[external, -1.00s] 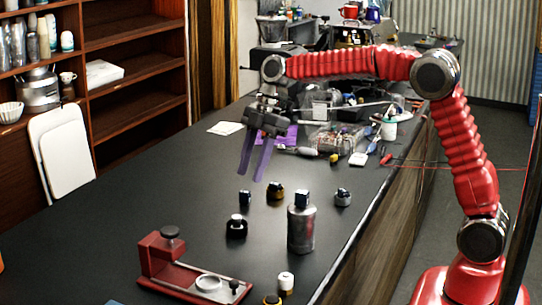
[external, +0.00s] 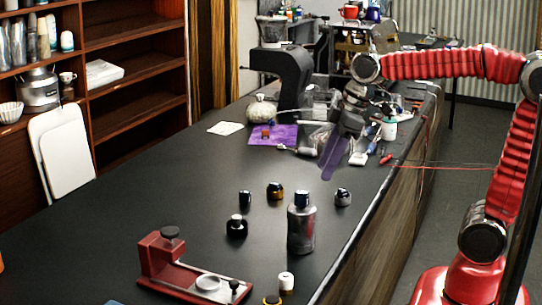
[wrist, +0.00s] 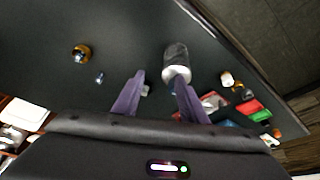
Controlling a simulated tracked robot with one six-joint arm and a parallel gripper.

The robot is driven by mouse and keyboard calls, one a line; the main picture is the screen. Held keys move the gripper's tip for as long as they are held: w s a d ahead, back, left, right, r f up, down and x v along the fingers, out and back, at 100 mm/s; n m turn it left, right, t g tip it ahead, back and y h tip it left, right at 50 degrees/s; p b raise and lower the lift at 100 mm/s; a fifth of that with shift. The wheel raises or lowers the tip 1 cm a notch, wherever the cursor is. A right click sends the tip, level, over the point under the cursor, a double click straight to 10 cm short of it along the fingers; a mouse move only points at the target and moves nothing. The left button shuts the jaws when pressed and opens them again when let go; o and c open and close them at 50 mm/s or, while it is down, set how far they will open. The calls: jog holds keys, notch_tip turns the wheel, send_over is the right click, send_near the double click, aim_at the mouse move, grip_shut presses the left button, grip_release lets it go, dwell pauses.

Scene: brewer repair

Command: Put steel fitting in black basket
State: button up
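My gripper (external: 329,176) hangs over the right side of the dark counter in the external view, its purple fingers pointing down. In the wrist view the fingers (wrist: 160,76) are apart with nothing held between them. A small grey metallic piece with a dark top (external: 343,197), possibly the steel fitting, stands on the counter just below and right of the fingertips. A small silvery piece (wrist: 145,90) shows beside the left finger in the wrist view; I cannot tell if it is the same one. I cannot clearly identify a black basket.
A steel bottle (external: 301,228) stands in front of the gripper, near the counter's right edge. Small pieces with amber (external: 275,191) and black (external: 237,228) bodies stand left of it. A red fixture (external: 165,262) is at the front. Tools and a purple cloth (external: 262,137) lie behind.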

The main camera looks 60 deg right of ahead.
jog(key=s+d+f+m+t, duration=0.1)
jog(key=s+f+m, duration=0.1)
jog(key=s, duration=0.4)
jog(key=s+d+f+m+h, duration=0.1)
jog(key=s+f+m, duration=0.2)
jog(key=s, duration=0.4)
jog(key=shift+f+m+t+h, duration=0.2)
jog(key=shift+m+t+h, duration=0.1)
jog(key=shift+t, duration=0.1)
jog(key=shift+s, duration=0.1)
dwell(0.4)
